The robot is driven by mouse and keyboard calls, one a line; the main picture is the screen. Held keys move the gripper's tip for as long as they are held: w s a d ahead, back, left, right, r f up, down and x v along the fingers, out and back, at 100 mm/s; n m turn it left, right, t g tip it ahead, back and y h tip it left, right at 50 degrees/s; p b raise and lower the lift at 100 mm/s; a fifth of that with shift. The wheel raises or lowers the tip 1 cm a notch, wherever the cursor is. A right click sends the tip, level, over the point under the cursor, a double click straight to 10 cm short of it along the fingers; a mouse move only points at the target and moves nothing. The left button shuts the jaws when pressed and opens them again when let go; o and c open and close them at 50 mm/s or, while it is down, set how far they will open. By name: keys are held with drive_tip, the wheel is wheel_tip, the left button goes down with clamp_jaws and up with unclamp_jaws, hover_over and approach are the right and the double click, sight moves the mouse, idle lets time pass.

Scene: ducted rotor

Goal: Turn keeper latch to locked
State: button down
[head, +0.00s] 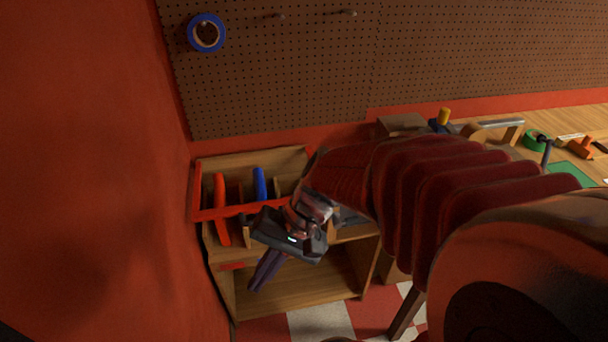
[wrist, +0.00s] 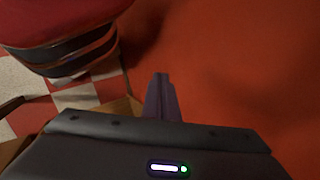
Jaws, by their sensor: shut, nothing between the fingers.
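My gripper (head: 262,278) points down in front of the wooden shelf unit (head: 318,284), with its narrow purple fingers together and empty. In the wrist view my gripper (wrist: 161,82) shows its fingers closed against a background of red wall. I cannot make out a keeper latch in either view. A red handle-like piece (head: 220,195) and a blue one (head: 260,184) stand in the red-edged top of the unit, behind and above my gripper. My arm and gripper body hide part of the unit's right side.
A red wall (head: 95,160) stands close on the left. A pegboard (head: 290,70) with blue tape (head: 206,33) hangs behind. A wooden bench (head: 550,124) with tools and green tape (head: 535,140) is at right. The checkered floor (head: 318,321) shows below.

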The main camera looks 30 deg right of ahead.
drive_tip(key=w+d+f+m+t+y, duration=0.25)
drive_tip(key=w+m+t+y, duration=0.25)
drive_tip(key=w+m+y, duration=0.3)
drive_tip(key=w+d+f+m+t+h, duration=0.2)
drive_tip(key=w+d+f+m+t, duration=0.2)
drive_tip(key=d+m, duration=0.15)
drive_tip(key=w+d+f+m+t+h, duration=0.2)
drive_tip(key=w+d+f+m+t, duration=0.1)
drive_tip(key=d+m+t, duration=0.25)
drive_tip(key=m+t+h, duration=0.1)
drive_tip(key=m+h, duration=1.3)
drive_tip(key=h, duration=0.1)
approach(348, 221)
wheel_tip(348, 221, down, 8)
drive_tip(key=s+d, duration=0.1)
drive_tip(key=shift+s, duration=0.2)
drive_tip(key=shift+w+d, duration=0.1)
drive_tip(key=w+d+r, duration=0.2)
drive_tip(key=w, duration=0.6)
drive_tip(key=shift+w+d+r, duration=0.25)
drive_tip(key=shift+w+r, duration=0.05)
drive_tip(key=shift+r, duration=0.05)
